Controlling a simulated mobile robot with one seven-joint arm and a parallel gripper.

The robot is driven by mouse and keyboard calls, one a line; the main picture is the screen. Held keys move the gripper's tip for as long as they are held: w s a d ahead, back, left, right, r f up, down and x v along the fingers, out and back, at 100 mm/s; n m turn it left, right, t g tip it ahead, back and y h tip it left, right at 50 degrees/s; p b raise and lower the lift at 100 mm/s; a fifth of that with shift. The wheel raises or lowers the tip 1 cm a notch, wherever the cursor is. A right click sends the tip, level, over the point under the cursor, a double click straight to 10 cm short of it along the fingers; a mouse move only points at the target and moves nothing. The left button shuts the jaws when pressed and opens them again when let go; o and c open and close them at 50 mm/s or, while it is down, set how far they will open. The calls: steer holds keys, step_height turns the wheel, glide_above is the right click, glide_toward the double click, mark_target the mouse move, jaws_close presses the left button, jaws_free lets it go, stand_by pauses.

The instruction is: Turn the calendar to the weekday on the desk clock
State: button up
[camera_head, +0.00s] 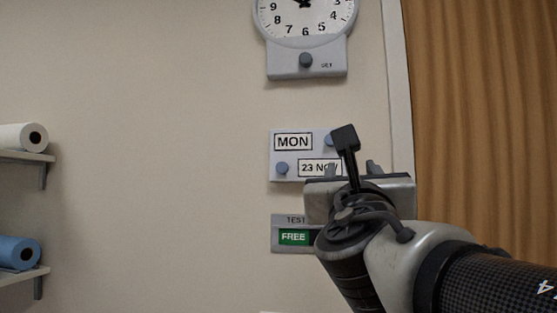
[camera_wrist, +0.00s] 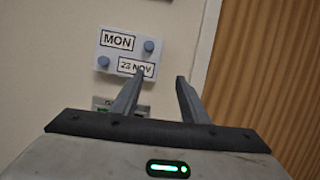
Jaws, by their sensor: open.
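The calendar (camera_head: 290,156) is a pale panel on the wall with a window reading MON (camera_head: 293,142) and a lower window reading 23 NOV. One blue-grey knob (camera_head: 329,140) is right of MON, another (camera_head: 282,168) left of the date. In the head view my gripper (camera_head: 352,168) overlaps the panel's right side. No desk clock is in view.
A wall clock (camera_head: 306,22) with a knob (camera_head: 306,60) hangs above, its top cut off. A sign (camera_head: 293,237) reading FREE is below the calendar, partly hidden by my arm. Shelves with rolls (camera_head: 18,137) stand left; wood panelling (camera_head: 480,110) is right.

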steer(key=a+r+n+t+y, duration=0.1)
steer(key=a+n+y, duration=0.1)
steer(key=n, duration=0.1)
steer(key=p, duration=0.1)
glide_toward(331, 142)
steer(key=x, duration=0.8)
steer(key=shift+r, duration=0.25)
jaws_close()
steer(key=shift+h, duration=0.3)
